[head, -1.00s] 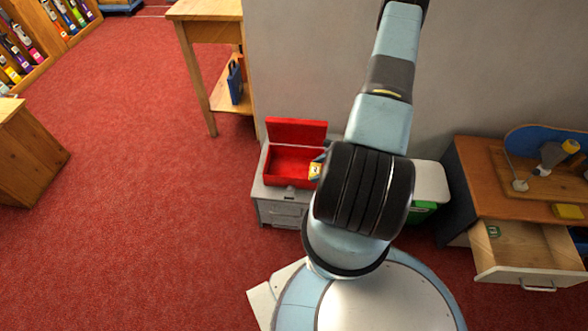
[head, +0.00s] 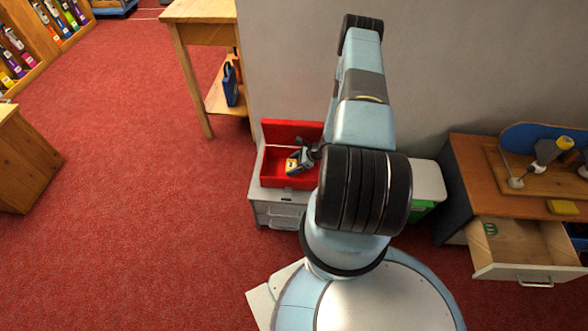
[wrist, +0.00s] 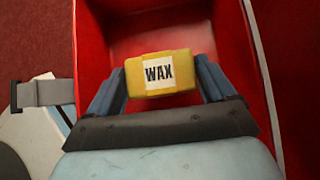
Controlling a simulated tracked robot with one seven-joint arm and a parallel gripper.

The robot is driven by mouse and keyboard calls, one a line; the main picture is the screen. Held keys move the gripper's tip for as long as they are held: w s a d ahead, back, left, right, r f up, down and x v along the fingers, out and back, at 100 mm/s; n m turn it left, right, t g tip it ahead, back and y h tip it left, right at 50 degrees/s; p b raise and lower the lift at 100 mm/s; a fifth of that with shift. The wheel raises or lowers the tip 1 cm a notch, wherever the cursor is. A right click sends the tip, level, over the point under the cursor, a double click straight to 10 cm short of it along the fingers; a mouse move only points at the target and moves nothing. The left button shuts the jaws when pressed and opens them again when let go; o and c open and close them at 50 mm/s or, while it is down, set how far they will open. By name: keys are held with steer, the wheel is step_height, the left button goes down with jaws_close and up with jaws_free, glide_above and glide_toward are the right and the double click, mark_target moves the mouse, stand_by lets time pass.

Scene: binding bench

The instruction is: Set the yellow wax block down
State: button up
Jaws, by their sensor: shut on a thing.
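The yellow wax block (wrist: 140,66) with a white WAX label is between the two fingers of my gripper (wrist: 160,82) in the wrist view. The fingers are shut on its sides. Behind it in that view is the red inside of an open red box (wrist: 85,35). In the head view the block (head: 292,165) and my gripper (head: 297,160) are over the red box (head: 276,174), whose lid stands open at the back. I cannot tell whether the block touches the box floor. My arm hides the right part of the box.
The box stands on a grey cabinet (head: 270,207) against the wall. A green bin (head: 421,207) is to the right. Red carpet is free on the left.

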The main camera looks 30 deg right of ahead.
steer(key=shift+f, duration=1.6)
steer(key=o, duration=0.9)
steer(key=shift+r, duration=0.1)
steer(key=v, duration=1.2)
